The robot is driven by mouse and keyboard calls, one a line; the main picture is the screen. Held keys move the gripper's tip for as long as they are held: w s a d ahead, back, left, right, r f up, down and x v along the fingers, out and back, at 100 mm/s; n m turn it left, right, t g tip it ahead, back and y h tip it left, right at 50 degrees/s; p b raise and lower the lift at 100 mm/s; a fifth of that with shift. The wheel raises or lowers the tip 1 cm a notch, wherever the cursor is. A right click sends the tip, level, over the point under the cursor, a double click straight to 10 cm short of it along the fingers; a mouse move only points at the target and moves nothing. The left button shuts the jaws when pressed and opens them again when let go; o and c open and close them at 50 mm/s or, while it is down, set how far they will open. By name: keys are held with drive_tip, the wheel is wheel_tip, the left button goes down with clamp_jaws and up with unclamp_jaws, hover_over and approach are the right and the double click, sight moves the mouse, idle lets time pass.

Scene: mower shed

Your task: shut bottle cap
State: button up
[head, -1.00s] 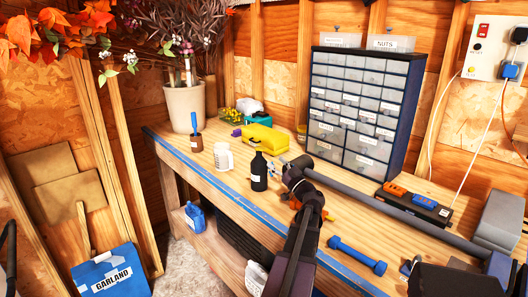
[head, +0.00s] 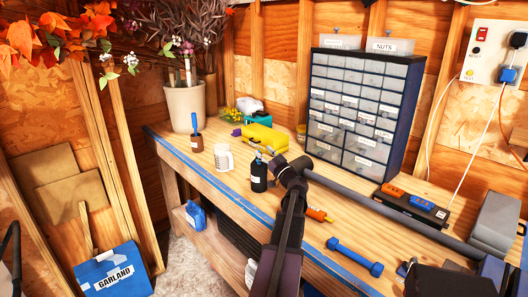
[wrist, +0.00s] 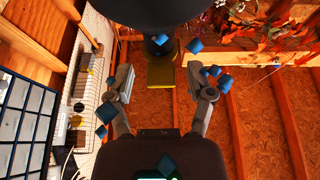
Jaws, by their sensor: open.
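A dark bottle (head: 259,178) with a pale label stands upright on the workbench (head: 215,172), near its front edge. My gripper (head: 264,155) is at the bottle's top, coming from the right. In the wrist view my gripper (wrist: 160,88) is open, its two fingers apart with nothing held between them. The bottle's cap cannot be made out, and whether the fingers touch the bottle cannot be told.
A white mug (head: 224,158) stands left of the bottle. A yellow case (head: 264,138) lies behind it. A brown jar with a blue-handled tool (head: 196,140) is farther left. An orange-handled tool (head: 318,214) and a blue dumbbell (head: 355,256) lie to the right. A drawer cabinet (head: 358,110) stands behind.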

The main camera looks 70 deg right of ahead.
clamp_jaws()
drive_tip(key=shift+f, duration=0.1)
drive_tip(key=shift+f+t+b, duration=0.25)
drive_tip(key=shift+t+b, duration=0.05)
drive_tip(key=shift+b, duration=0.45)
drive_tip(key=shift+t+h+b, duration=0.3)
drive_tip(key=shift+b, duration=0.4)
